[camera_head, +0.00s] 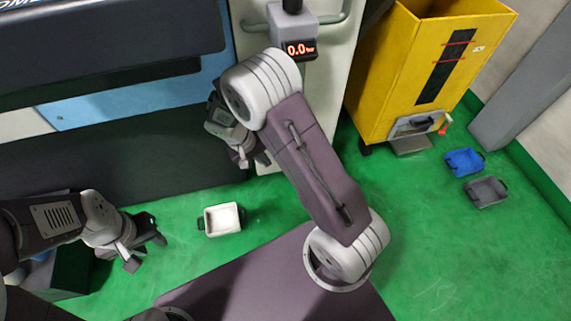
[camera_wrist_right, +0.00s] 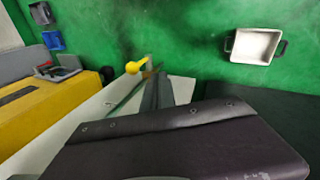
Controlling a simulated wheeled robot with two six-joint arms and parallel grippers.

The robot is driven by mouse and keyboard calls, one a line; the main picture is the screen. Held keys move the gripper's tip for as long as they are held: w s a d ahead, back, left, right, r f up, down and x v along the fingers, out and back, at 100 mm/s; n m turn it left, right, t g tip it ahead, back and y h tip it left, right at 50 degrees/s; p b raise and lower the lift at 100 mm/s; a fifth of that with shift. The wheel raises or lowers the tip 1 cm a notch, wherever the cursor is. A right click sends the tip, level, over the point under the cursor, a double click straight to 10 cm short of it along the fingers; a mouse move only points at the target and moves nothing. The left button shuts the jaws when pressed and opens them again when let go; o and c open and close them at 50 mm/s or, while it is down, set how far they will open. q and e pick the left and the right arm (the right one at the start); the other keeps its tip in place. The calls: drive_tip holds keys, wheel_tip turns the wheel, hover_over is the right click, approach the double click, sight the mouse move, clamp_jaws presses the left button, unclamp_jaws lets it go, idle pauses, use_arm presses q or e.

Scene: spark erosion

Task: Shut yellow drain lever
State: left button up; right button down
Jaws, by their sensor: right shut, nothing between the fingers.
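The yellow drain lever (camera_wrist_right: 137,66) shows in the right wrist view, small, sticking out past the far end of a pale panel. In the head view I cannot make it out; my right arm covers part of that area. My right gripper (camera_head: 254,160) hangs beside the pale cabinet in the head view, shut and empty. In the right wrist view its dark fingers (camera_wrist_right: 158,90) point toward the lever, and I cannot tell whether they touch it. My left gripper (camera_head: 146,250) is at the lower left in the head view, open and empty, well away from the cabinet.
A white tray (camera_head: 222,219) lies on the green floor between the grippers. A yellow bin (camera_head: 395,85) stands right of the cabinet. Blue (camera_head: 464,161) and grey (camera_head: 486,192) trays lie on the floor at right. A pressure display (camera_head: 300,49) reads 0.0 bar.

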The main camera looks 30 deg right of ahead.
drive_tip(key=d+f+b, duration=0.7)
drive_tip(key=f, duration=0.2)
drive_tip(key=shift+s+d+f+b, duration=0.15)
drive_tip(key=shift+d+b, duration=0.2)
drive_tip(key=shift+d, duration=0.05)
